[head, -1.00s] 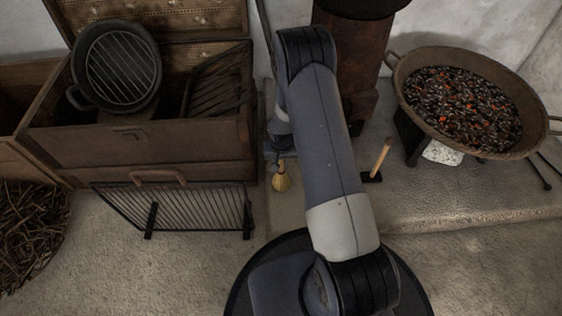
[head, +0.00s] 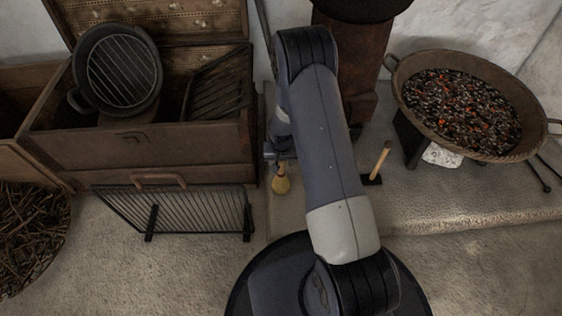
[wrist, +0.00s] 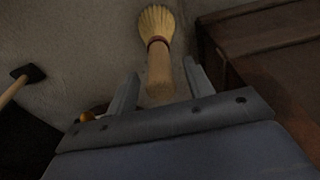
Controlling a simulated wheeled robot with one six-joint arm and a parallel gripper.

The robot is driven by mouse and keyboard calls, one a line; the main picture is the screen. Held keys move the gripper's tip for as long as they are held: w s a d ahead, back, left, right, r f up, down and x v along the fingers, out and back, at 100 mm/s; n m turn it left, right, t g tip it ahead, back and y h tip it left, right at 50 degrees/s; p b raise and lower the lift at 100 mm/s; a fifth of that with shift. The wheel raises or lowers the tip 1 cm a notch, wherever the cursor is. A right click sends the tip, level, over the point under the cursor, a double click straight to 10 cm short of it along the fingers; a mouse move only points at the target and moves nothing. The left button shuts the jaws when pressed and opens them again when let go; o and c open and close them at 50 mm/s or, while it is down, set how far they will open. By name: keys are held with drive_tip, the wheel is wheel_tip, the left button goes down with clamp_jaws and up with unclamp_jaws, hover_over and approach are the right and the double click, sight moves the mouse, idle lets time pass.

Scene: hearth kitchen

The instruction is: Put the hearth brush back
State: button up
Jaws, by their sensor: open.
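The hearth brush has pale straw bristles (head: 281,185) and a wooden handle. In the head view it is on the stone floor, right of the chest and just below my gripper (head: 281,157). In the wrist view the brush (wrist: 158,45) has its bristles pointing away from me and its handle end between the two fingers of my gripper (wrist: 161,68). The fingers are apart, with a visible gap on each side of the handle. My arm hides part of the floor around the brush in the head view. I cannot make out a holder for it.
A wooden chest (head: 140,150) with a pan and grill stands left, a wire rack (head: 180,208) leaning before it. A pan of embers (head: 400,85) sits far right.

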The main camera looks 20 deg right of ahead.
wheel_tip(320, 180, up, 11)
drive_tip(key=s+p, duration=0.1)
drive_tip(key=p, duration=0.3)
drive_tip(key=shift+s+a, duration=0.2)
drive_tip(key=shift+s, duration=0.1)
